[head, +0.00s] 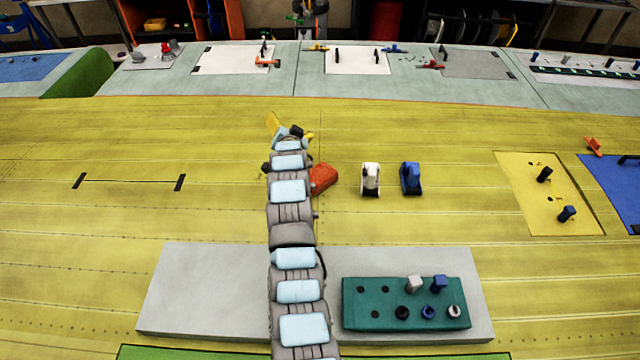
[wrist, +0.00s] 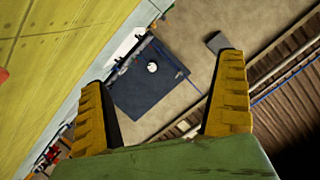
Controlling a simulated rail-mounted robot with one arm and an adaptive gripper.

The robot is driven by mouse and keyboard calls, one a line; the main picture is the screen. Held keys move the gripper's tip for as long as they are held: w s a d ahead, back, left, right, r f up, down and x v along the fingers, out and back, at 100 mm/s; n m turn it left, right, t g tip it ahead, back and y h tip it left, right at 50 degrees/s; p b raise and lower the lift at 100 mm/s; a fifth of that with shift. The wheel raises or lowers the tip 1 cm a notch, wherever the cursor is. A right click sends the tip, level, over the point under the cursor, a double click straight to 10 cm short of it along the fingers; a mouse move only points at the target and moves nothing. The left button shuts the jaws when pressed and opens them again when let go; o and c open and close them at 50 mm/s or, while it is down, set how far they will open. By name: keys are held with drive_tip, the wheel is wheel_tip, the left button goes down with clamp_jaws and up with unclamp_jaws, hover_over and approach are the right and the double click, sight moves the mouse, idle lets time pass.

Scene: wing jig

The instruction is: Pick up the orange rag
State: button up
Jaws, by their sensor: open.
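The orange rag (head: 323,178) lies crumpled on the yellow wing surface (head: 430,130), just right of my arm in the head view. Its left edge is partly hidden by my arm. A small red-orange patch (wrist: 3,76) shows at the left edge of the wrist view; I cannot tell if it is the rag. My gripper (head: 290,125) is beyond the rag in the head view, with its yellow fingers partly hidden by the wrist. In the wrist view my gripper (wrist: 162,72) has its fingers wide apart with nothing between them.
A white tool (head: 370,179) and a blue tool (head: 411,178) stand right of the rag. A teal block (head: 385,318) with pegs sits on a grey plate (head: 200,290) in front. The surface around the rag is otherwise mostly clear.

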drive_tip(key=s+d+r+m+g+h+b, duration=0.1)
drive_tip(key=s+r+m+g+h+b, duration=0.1)
drive_tip(key=s+g+b, duration=0.35)
drive_tip(key=s+d+r+m+g+h+b, duration=0.1)
drive_tip(key=s+r+m+g+h+b, duration=0.15)
drive_tip(key=s+g, duration=0.5)
drive_tip(key=t+b, duration=0.1)
drive_tip(key=b, duration=0.3)
approach(314, 177)
drive_tip(key=shift+n, duration=0.45)
drive_tip(key=x, duration=0.3)
drive_tip(key=p+x, duration=0.1)
drive_tip(key=shift+s+d+f, duration=0.2)
drive_tip(key=shift+s+f, duration=0.05)
drive_tip(key=shift+s, duration=0.1)
drive_tip(key=shift+w+x, duration=0.2)
drive_tip(key=shift+x, duration=0.85)
drive_tip(key=shift+w+x, duration=0.15)
drive_tip(key=shift+x, duration=1.85)
